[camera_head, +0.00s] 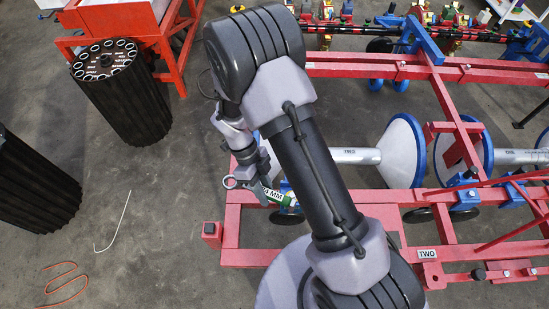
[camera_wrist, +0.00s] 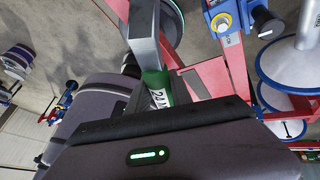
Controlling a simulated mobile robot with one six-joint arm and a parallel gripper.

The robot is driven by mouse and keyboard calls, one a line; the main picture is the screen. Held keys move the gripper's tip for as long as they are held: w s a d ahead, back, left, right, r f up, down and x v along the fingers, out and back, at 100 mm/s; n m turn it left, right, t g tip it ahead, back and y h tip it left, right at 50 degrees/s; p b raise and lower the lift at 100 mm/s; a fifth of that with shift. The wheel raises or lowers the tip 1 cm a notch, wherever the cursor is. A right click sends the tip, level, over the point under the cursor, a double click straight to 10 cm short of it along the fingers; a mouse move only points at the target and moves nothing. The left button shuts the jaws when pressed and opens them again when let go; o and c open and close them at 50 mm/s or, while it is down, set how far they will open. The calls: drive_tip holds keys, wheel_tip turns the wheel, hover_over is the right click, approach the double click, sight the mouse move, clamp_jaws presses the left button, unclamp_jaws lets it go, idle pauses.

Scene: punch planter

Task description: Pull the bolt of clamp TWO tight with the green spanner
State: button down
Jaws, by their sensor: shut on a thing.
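My gripper (camera_head: 258,172) is shut on the green spanner (camera_head: 283,199). In the wrist view the green handle (camera_wrist: 153,78) shows a label starting "24", partly hidden by my gripper. A "TWO" plate (camera_head: 427,254) is on the front red beam. A blue clamp (camera_head: 465,199) stands above and right of it. In the wrist view a blue clamp (camera_wrist: 223,15) has a yellow-ringed bolt head (camera_wrist: 222,23); I cannot tell its number. The spanner is apart from that bolt.
The red frame (camera_head: 330,197) fills the right side, with white rollers (camera_head: 405,150) behind its front beam. One roller tube also reads "TWO". A black cylindrical rack (camera_head: 120,95) stands at the left. An orange cord (camera_head: 62,285) lies on open floor.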

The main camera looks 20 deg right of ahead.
drive_tip(key=a+f+m+t+y+p, duration=0.15)
drive_tip(key=a+f+m+y, duration=0.4)
drive_tip(key=m, duration=0.85)
drive_tip(key=w+d+f+m+t+y+p, duration=0.2)
drive_tip(key=w+d+f+m+t, duration=0.1)
drive_tip(key=m, duration=0.8)
drive_tip(key=shift+w+d+f+m+t+y, duration=0.25)
drive_tip(key=shift+d+f+m+t+y, duration=0.25)
drive_tip(key=shift+d+t, duration=0.65)
drive_tip(key=shift+a, duration=0.15)
drive_tip(key=shift+f+b, duration=1.5)
drive_tip(key=shift+f, duration=0.85)
drive_tip(key=shift+f+b, duration=1.85)
drive_tip(key=shift+f, duration=0.55)
